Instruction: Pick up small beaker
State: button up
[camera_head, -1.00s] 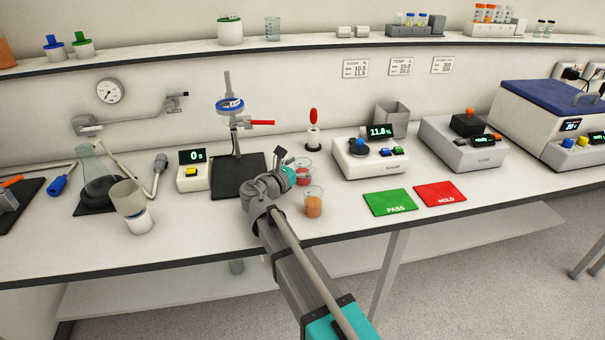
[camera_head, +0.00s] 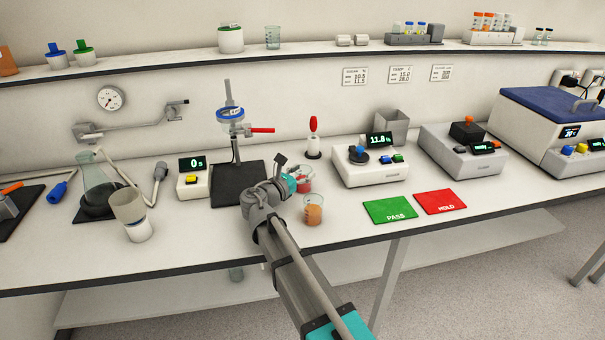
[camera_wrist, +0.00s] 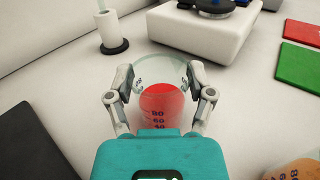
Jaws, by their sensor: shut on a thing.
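A small clear beaker with red liquid (camera_wrist: 160,100) stands upright between the fingers of my gripper (camera_wrist: 160,85) in the wrist view. The fingers are shut on its sides, and the printed scale faces the camera. In the head view the beaker (camera_head: 304,184) shows just beyond my gripper (camera_head: 290,181), which partly hides it. I cannot tell whether its base touches the bench. A second beaker with orange liquid (camera_head: 313,212) stands to the right and nearer the bench edge. It also shows in the wrist view (camera_wrist: 294,170) at the lower right corner.
A refractometer-like device (camera_head: 370,168) stands behind to the right, with a green PASS mat (camera_head: 390,210) and red HOLD mat (camera_head: 440,201) in front. A dark stand base (camera_head: 238,188) lies left of my gripper. A red-topped holder (camera_head: 313,145) stands behind.

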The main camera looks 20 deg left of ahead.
jog(key=shift+r+p, duration=0.35)
jog(key=shift+r, duration=0.05)
jog(key=shift+r+p, duration=1.15)
jog(key=shift+p, duration=0.05)
jog(key=s+d+r+p, duration=0.7)
jog(key=s+r+p, duration=0.2)
jog(key=s, duration=0.2)
jog(key=shift+s+d+r+p, duration=0.25)
jog(key=shift+d+r+p, duration=0.1)
jog(key=shift+d+r, duration=0.05)
dwell(1.1)
jog(key=shift+s, duration=0.1)
